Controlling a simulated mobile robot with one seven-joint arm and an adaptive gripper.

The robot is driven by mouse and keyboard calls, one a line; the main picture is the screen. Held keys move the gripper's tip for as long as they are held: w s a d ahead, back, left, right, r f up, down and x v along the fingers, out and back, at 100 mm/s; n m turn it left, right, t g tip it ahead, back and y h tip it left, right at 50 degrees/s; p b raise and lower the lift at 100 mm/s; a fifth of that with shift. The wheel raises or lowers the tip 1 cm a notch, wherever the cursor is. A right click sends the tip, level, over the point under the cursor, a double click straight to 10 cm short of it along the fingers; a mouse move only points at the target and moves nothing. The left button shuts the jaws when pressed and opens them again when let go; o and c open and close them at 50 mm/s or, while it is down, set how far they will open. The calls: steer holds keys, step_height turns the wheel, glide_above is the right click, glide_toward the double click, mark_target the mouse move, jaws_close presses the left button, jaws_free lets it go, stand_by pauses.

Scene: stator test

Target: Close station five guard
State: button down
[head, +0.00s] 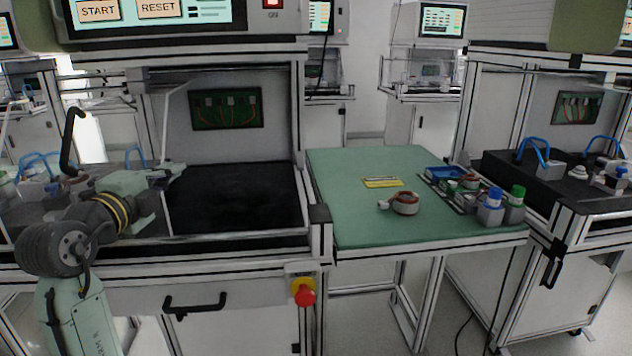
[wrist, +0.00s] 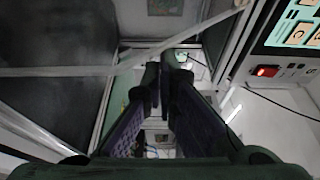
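The station in front of me has a framed work opening with a dark bed (head: 235,198). A clear guard pane with a thin pale edge (head: 167,130) seems to cover the left part of the opening, and the right part looks open. In the wrist view my gripper's fingertips (wrist: 166,62) are together, with nothing visible held.
A green table (head: 350,215) with small parts stands to the right. A red stop button (head: 305,292) and drawer handle (head: 195,305) are on the station front. A grey bar (wrist: 60,72) crosses the wrist view. Another station (head: 580,205) stands at far right.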

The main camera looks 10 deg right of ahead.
steer(key=a+b, duration=0.1)
steer(key=a, duration=0.7)
steer(key=shift+a, duration=0.15)
steer(key=shift+a, duration=0.1)
steer(key=shift+b, duration=0.3)
